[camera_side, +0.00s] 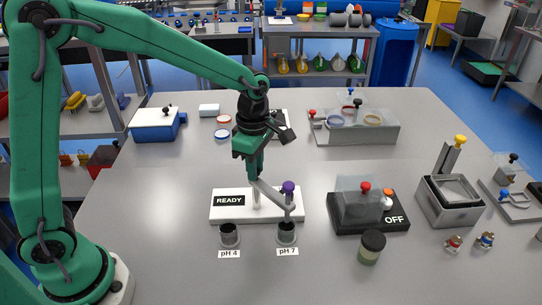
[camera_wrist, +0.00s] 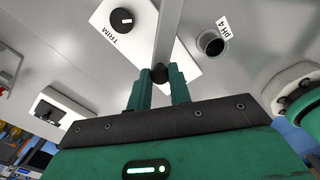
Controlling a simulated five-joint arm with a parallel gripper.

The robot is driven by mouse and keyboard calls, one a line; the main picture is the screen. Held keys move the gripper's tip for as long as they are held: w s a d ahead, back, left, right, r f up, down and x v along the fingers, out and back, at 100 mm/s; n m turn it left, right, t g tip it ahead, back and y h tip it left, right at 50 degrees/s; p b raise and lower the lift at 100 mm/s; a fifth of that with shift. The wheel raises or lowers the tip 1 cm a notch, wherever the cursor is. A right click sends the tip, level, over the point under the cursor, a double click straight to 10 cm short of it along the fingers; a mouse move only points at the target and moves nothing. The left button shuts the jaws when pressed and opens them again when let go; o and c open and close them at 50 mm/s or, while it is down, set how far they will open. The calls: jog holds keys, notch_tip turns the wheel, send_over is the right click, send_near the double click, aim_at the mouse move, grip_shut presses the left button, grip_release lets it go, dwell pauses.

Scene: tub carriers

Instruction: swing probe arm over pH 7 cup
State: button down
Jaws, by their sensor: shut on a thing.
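The grey probe arm (camera_side: 272,199) slants above a white base with a READY display (camera_side: 229,200). Its front end has a purple cap (camera_side: 288,187), with a stem below it in line with the pH 7 cup (camera_side: 287,238). I cannot tell whether the stem's tip is inside the cup. The pH 4 cup (camera_side: 229,239) stands to the left, and also shows in the wrist view (camera_wrist: 212,43). My gripper (camera_side: 254,180) is shut on the arm's rear end; in the wrist view my fingers (camera_wrist: 160,88) close around its dark knob (camera_wrist: 160,73).
A black-based unit marked OFF (camera_side: 345,220) stands to the right, with a dark-lidded jar (camera_side: 371,247) in front. A grey metal box (camera_side: 450,203) is farther right. A blue-and-white box (camera_side: 155,125) and a grey rack (camera_side: 355,133) stand behind. The front left table is clear.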

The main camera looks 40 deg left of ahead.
jog(key=shift+r, duration=0.1)
jog(key=c, duration=1.3)
grip_release()
jog(key=shift+r, duration=3.9)
jog(key=shift+s, duration=0.1)
jog(key=shift+s+a+r+m, duration=0.3)
jog(key=shift+r+m, duration=0.05)
jog(key=shift+m, duration=0.05)
jog(key=s+a+r+m+t, duration=0.1)
jog(key=s+a+m, duration=0.3)
jog(key=s+m, duration=0.4)
jog(key=s+a+r+m+t, duration=0.2)
jog(key=s+a+m+t, duration=0.2)
jog(key=s+m, duration=0.5)
jog(key=m, duration=0.3)
jog(key=shift+s+m+t, duration=0.25)
jog(key=shift+m+t, duration=0.05)
jog(key=shift+m, duration=0.1)
